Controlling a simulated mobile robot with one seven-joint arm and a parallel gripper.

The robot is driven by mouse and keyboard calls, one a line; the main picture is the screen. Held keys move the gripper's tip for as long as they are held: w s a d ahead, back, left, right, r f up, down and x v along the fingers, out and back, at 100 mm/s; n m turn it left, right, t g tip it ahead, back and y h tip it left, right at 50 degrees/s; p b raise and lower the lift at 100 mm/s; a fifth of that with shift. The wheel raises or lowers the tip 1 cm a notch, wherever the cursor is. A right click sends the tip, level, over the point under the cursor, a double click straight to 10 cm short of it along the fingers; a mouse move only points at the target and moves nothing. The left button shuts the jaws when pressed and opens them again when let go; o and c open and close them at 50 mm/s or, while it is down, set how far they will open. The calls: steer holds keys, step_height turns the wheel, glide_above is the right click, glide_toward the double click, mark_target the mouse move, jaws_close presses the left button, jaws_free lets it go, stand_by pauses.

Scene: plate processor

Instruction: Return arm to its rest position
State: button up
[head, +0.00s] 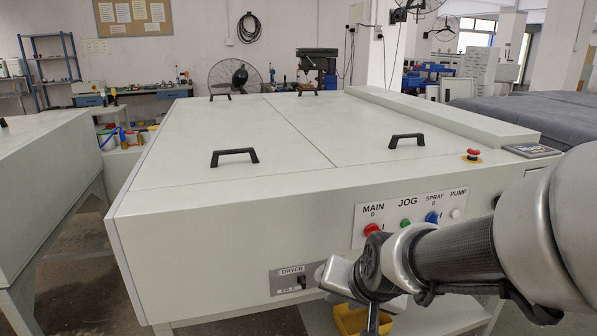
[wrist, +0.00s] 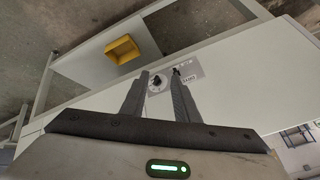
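My arm reaches in from the right in the head view, in front of the plate processor's front panel. My gripper (wrist: 159,76) shows in the wrist view with its two dark fingers apart and nothing between them. The fingers point at the grey dryer panel (wrist: 187,70), which appears turned in that view. In the head view the dryer panel (head: 283,280), with its black switch, is just left of the gripper end. The fingertips are hard to make out in the head view, and I cannot tell how far they are from the panel.
The large white plate processor (head: 240,135) fills the middle, with black lid handles. Its control panel (head: 400,217) has a red, a green and a blue control beside my arm. A yellow bin (wrist: 122,49) sits below. Another white machine (head: 45,185) stands left.

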steer(key=s+d+r+n+g+h+p, duration=0.1)
steer(key=s+d+r+n, duration=0.15)
steer(key=s+r, duration=0.4)
steer(key=s+d+r+n+p, duration=0.1)
steer(key=s+d+r, duration=0.2)
steer(key=s+r, duration=0.35)
step_height(320, 180, up, 18)
steer(key=p, duration=1.8)
steer(key=shift+s+f+p, duration=0.2)
steer(key=shift+s+p, duration=0.15)
steer(key=shift+s, duration=0.1)
steer(key=shift+a, duration=0.15)
